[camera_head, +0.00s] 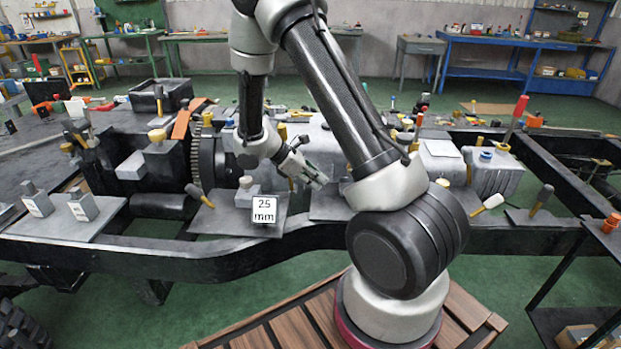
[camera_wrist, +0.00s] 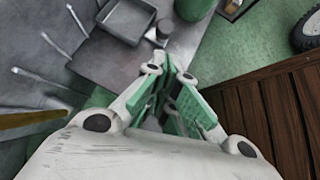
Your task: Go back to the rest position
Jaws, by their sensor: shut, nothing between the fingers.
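My gripper (camera_head: 316,176) hangs over the front part of the black chassis frame (camera_head: 230,262), just left of my thick lower arm link. In the wrist view my gripper (camera_wrist: 168,76) shows its pale fingers and green pads close together, with nothing held between them. My lower arm hides part of the chassis middle.
A grey plate with a "25 mm" sign (camera_head: 264,210) lies left of my gripper. Grey weights (camera_head: 83,205) stand farther left. Several tools with coloured handles stick up around the chassis. A dark shelf (camera_head: 590,262) stands at the right. Green floor shows behind.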

